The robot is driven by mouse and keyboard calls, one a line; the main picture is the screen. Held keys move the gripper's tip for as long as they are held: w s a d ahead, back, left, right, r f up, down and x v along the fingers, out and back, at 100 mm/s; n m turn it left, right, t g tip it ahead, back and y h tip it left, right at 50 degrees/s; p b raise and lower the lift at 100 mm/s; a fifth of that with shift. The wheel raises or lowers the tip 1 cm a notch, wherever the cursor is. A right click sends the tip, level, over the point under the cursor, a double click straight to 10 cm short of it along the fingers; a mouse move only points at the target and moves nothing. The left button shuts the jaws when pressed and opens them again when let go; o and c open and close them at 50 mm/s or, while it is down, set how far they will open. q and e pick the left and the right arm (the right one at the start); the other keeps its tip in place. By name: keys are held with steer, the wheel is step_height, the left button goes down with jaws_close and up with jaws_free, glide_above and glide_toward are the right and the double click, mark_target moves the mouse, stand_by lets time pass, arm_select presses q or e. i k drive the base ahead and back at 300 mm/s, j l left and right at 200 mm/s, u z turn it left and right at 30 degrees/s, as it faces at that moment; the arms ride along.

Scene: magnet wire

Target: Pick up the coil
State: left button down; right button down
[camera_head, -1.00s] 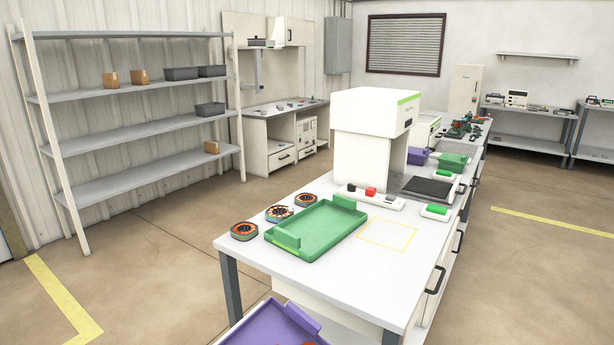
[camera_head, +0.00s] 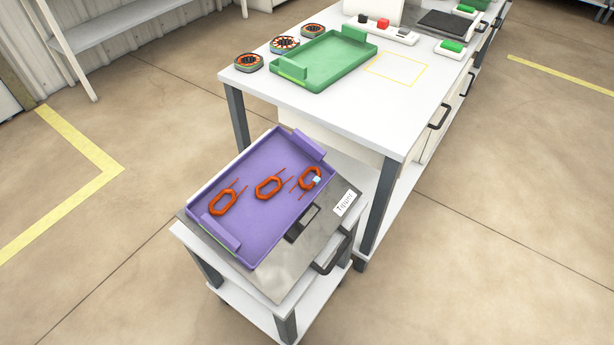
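Three orange-red wire coils lie in a purple tray (camera_head: 246,243) on a low cart in front of the workbench. The left coil (camera_head: 222,203), the middle coil (camera_head: 268,187) and the right coil (camera_head: 309,178) are oval loops with straight wire ends. The right coil has a small pale piece on its lower side. The coils lie apart from each other. Neither of my grippers shows in the head view.
The cart (camera_head: 282,280) has a metal top, a white label and a dark handle. The white workbench (camera_head: 385,125) behind it holds an empty green tray (camera_head: 330,62) and three round orange-and-black parts (camera_head: 285,44). Floor is clear left and right of the cart.

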mark_target(316, 182)
steer(key=k, duration=0.65)
steer(key=z, duration=1.6)
steer(key=k+j, duration=0.15)
steer(key=j, duration=0.2)
steer(key=k+j, duration=0.15)
steer(key=j, duration=0.15)
steer(key=k+j, duration=0.15)
steer(key=j, duration=0.2)
steer(key=k+j, duration=0.15)
steer(key=j, duration=0.2)
